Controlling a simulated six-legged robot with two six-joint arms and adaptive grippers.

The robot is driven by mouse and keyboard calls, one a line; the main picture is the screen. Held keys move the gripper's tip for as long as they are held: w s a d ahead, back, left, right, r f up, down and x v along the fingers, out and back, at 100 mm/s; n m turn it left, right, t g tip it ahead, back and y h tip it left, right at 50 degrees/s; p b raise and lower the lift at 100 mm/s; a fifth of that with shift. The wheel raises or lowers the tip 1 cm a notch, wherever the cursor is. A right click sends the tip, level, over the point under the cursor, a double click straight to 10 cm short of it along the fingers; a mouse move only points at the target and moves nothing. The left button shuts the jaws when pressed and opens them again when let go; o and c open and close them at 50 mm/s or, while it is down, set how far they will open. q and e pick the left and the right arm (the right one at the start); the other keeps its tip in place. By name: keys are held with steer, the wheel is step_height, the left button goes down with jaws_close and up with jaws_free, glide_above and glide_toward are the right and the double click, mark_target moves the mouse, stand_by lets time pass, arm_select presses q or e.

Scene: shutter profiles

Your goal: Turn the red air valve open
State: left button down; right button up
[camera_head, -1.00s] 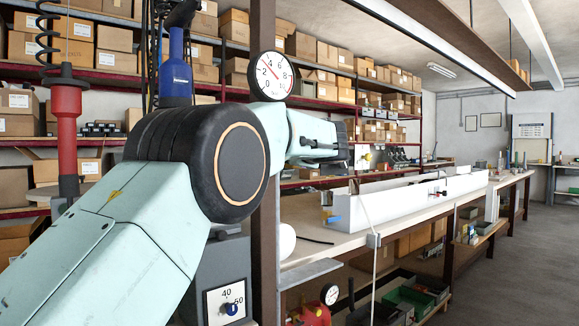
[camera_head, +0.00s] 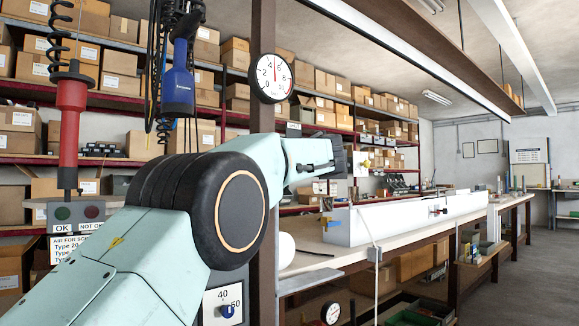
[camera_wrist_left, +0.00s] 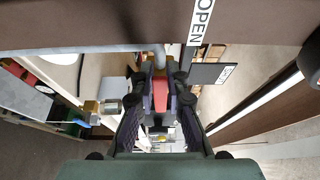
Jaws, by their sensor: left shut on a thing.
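In the left wrist view, my left gripper (camera_wrist_left: 160,98) is shut on the red valve handle (camera_wrist_left: 160,90), which sits between its dark fingers. A grey pipe (camera_wrist_left: 160,57) shows just above the handle. A white OPEN label (camera_wrist_left: 200,22) hangs close by, and a dark plate with a small white label (camera_wrist_left: 227,73) sits to the right of the fingers. In the head view my left arm reaches in from the left, and the handle is hidden. A round pressure gauge (camera_head: 271,77) on the brown post has its red needle pointing nearly straight up. My right gripper is not in view.
A brown post (camera_head: 262,115) stands beside my arm. A long white trough (camera_head: 400,217) lies on the workbench (camera_head: 330,262). A red tool (camera_head: 70,115) and a blue tool (camera_head: 178,78) hang at the left. Open floor (camera_head: 520,265) lies at the right.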

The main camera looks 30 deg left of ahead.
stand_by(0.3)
arm_select(q)
steer(key=c, duration=1.3)
jaws_free()
steer(key=v, duration=1.2)
